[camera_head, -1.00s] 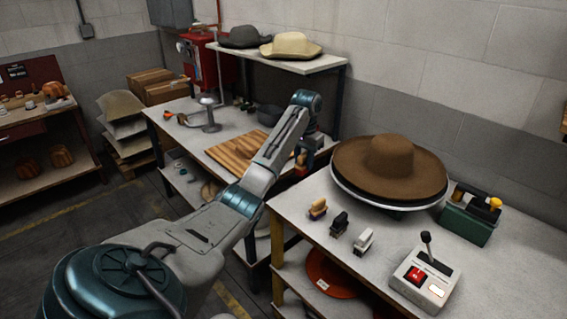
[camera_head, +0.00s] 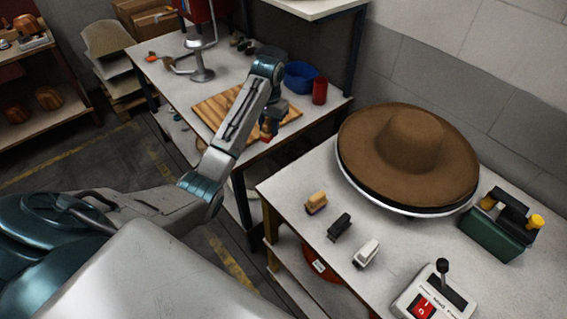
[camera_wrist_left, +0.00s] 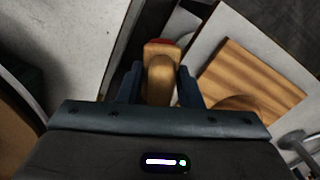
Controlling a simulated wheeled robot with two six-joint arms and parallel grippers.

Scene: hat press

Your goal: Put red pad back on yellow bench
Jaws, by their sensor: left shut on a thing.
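My left gripper (camera_head: 271,118) is shut on the red pad (camera_head: 266,133), a small block with a wooden handle and a red face. It holds the pad near the front right edge of the far table, by the wooden board. In the left wrist view the pad's wooden handle (camera_wrist_left: 160,82) sits between the two fingers of the gripper (camera_wrist_left: 161,74), with red showing at its far end. The yellow bench (camera_head: 292,187), with a yellow leg, stands to the right. A tan pad (camera_head: 316,202), a black pad (camera_head: 340,227) and a white pad (camera_head: 366,252) stand in a row on it. My right gripper is not in view.
A brown hat (camera_head: 412,145) on a round stand, a green box (camera_head: 496,235) and a switch box (camera_head: 435,296) stand on the bench. The far table bears a wooden board (camera_head: 215,108), a blue bowl (camera_head: 301,76) and a red can (camera_head: 319,91). A gap separates the tables.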

